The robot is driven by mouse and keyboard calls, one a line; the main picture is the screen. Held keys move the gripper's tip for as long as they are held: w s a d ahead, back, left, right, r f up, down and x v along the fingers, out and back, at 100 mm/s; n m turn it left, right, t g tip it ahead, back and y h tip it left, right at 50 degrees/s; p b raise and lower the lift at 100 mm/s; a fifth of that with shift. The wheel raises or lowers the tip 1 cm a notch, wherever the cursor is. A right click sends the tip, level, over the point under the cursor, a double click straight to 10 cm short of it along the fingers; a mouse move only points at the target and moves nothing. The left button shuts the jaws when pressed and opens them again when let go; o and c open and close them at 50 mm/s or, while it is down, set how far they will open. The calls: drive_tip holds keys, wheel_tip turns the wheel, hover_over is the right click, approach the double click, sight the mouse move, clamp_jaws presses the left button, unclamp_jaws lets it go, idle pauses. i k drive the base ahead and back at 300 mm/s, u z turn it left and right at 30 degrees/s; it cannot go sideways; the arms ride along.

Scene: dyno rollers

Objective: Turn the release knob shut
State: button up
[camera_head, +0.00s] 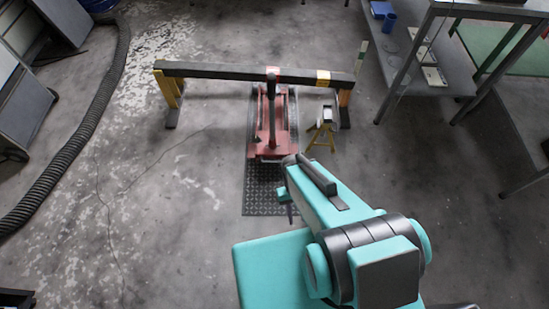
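A red floor jack (284,133) stands on a dark mat, with a dark upright post (265,105) rising from it. I cannot make out the release knob in this view; it is too small or hidden. My teal arm reaches forward from the lower right. My gripper (288,205) is at its far end, over the near part of the mat and short of the jack. The arm mostly hides it, and I cannot see whether its fingers are open or shut.
A dark beam (215,70) on yellow legs spans above the jack. A small yellow stand (320,137) is right of the jack. A ribbed hose (95,110) runs along the left. A workbench (425,75) stands at right. The left-centre floor is clear.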

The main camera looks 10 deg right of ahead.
sight(256, 139)
drive_tip(key=z, duration=0.05)
drive_tip(key=k, duration=1.3)
drive_tip(key=u, duration=0.3)
drive_tip(key=i, duration=0.5)
drive_tip(key=u, duration=0.7)
drive_tip(key=i, duration=1.4)
drive_tip(key=z, duration=0.05)
